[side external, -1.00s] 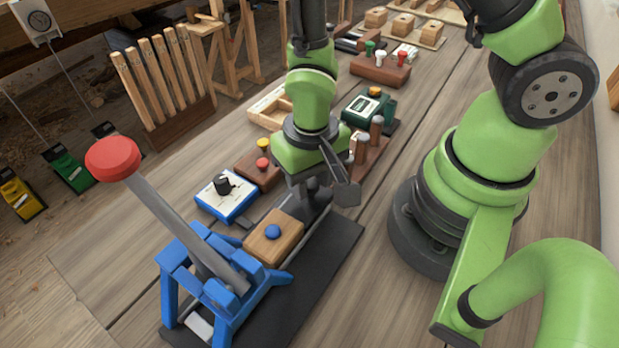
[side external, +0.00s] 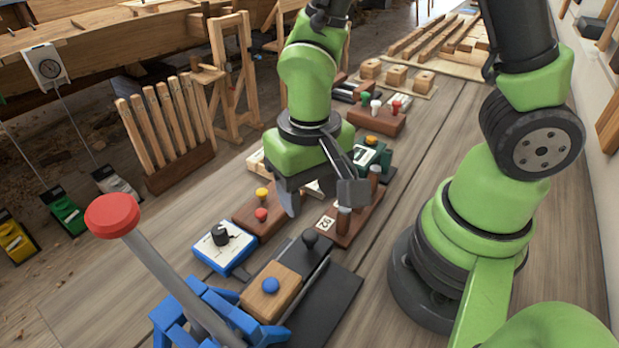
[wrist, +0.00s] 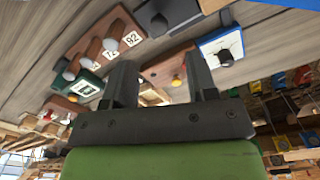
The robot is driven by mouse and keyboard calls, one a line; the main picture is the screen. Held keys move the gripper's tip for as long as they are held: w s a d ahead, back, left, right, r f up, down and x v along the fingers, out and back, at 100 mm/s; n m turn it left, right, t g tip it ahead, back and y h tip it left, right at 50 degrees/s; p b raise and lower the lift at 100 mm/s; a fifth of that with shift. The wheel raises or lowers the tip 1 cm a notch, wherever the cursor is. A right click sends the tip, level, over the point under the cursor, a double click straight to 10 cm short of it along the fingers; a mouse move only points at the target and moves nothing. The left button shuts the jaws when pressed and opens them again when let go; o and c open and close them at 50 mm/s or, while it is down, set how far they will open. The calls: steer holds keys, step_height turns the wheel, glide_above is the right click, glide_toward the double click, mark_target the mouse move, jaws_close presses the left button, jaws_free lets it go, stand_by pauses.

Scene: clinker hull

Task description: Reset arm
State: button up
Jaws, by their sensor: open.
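My gripper (side external: 320,198) hangs in the air above the bench, fingers pointing down and spread apart, with nothing between them. In the wrist view its two dark fingers (wrist: 160,75) also stand apart and empty. In the side view, a dark plate (side external: 335,300) with a black round knob (side external: 310,239) lies below and nearer the camera than the gripper. The wooden block with a blue button (side external: 270,287) sits beside that knob. My gripper is clear of both.
A blue-framed lever with a red top (side external: 112,215) rises at front left. Near the gripper are a dial box (side external: 224,250), a brown button block (side external: 255,218), a peg block marked 92 (side external: 345,218) and a green box (side external: 378,160). A three-knob block (side external: 378,120) stands behind.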

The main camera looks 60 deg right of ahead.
steer(key=shift+r, duration=0.85)
steer(key=s+d+r+t+y, duration=0.1)
steer(key=s+d+r+t, duration=0.1)
steer(key=r, duration=0.6)
steer(key=s+d+r+t+y, duration=0.1)
steer(key=s+d+r+t, duration=0.2)
steer(key=r+t, duration=0.2)
steer(key=shift+s+r, duration=0.4)
steer(key=shift+r, duration=1.45)
